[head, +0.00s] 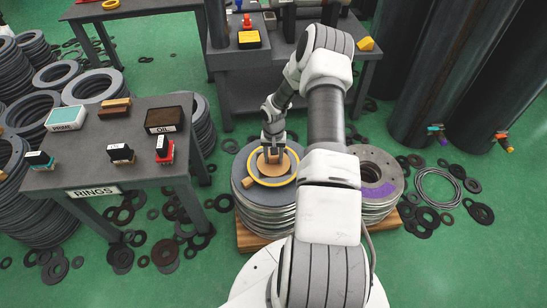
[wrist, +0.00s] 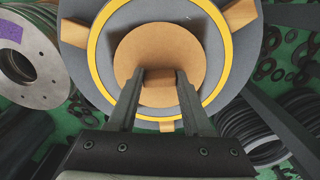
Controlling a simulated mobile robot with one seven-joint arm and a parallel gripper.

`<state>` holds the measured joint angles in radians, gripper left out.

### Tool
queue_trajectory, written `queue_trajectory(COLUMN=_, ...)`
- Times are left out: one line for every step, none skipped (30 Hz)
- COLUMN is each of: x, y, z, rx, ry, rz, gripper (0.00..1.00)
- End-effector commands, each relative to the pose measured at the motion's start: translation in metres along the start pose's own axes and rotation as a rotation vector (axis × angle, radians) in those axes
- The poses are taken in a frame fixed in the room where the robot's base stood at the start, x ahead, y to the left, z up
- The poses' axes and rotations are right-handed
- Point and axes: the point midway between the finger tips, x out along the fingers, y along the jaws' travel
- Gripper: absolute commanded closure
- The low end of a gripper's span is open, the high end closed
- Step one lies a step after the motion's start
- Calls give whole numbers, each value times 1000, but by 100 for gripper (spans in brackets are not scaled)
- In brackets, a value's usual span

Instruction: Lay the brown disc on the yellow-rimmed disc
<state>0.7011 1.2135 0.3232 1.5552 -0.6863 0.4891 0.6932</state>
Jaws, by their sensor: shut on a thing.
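The brown disc (head: 284,163) is over the middle of the yellow-rimmed disc (head: 295,172), on top of the left stack of grey flanges. In the wrist view the brown disc (wrist: 158,48) lies inside the yellow rim (wrist: 95,48), with a grey band showing around it. My gripper (head: 272,152) points down at it. Its fingers (wrist: 160,76) are shut on a small brown block-like grip on the brown disc. I cannot tell whether the brown disc touches the disc below. The fingers hide part of its near side.
Small wooden blocks (head: 249,182) sit around the yellow rim. A second flange stack (head: 384,165) with a purple patch stands to the right. The RINGS table (head: 90,176) is on the left, another table (head: 235,62) behind. Black rings litter the green floor.

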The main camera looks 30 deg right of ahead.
Motion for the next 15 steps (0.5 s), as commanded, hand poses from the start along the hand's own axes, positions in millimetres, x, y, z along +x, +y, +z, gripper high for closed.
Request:
queue_trajectory(x=4, y=0, z=0, rx=0, ry=0, rz=0, gripper=100)
queue_trajectory(x=2, y=0, z=0, rx=0, ry=0, rz=0, gripper=45)
queue_trajectory(x=1, y=0, z=0, rx=0, ry=0, rz=0, gripper=38)
queue_trajectory(x=1, y=0, z=0, rx=0, ry=0, rz=0, gripper=32)
queue_trajectory(x=1, y=0, z=0, rx=0, ry=0, rz=0, gripper=27)
queue_trajectory(x=1, y=0, z=0, rx=0, ry=0, rz=0, gripper=20)
queue_trajectory(x=1, y=0, z=0, rx=0, ry=0, rz=0, gripper=20)
queue_trajectory(x=1, y=0, z=0, rx=0, ry=0, rz=0, gripper=20)
queue_trajectory(x=1, y=0, z=0, rx=0, ry=0, rz=0, gripper=20)
queue_trajectory(x=1, y=0, z=0, rx=0, ry=0, rz=0, gripper=20)
queue_trajectory(x=1, y=0, z=0, rx=0, ry=0, rz=0, gripper=20)
queue_trajectory(x=1, y=0, z=0, rx=0, ry=0, rz=0, gripper=20)
queue_trajectory(x=1, y=0, z=0, rx=0, ry=0, rz=0, gripper=20)
queue_trajectory(x=1, y=0, z=0, rx=0, ry=0, rz=0, gripper=20)
queue_trajectory(x=0, y=0, z=0, rx=0, ry=0, rz=0, gripper=20)
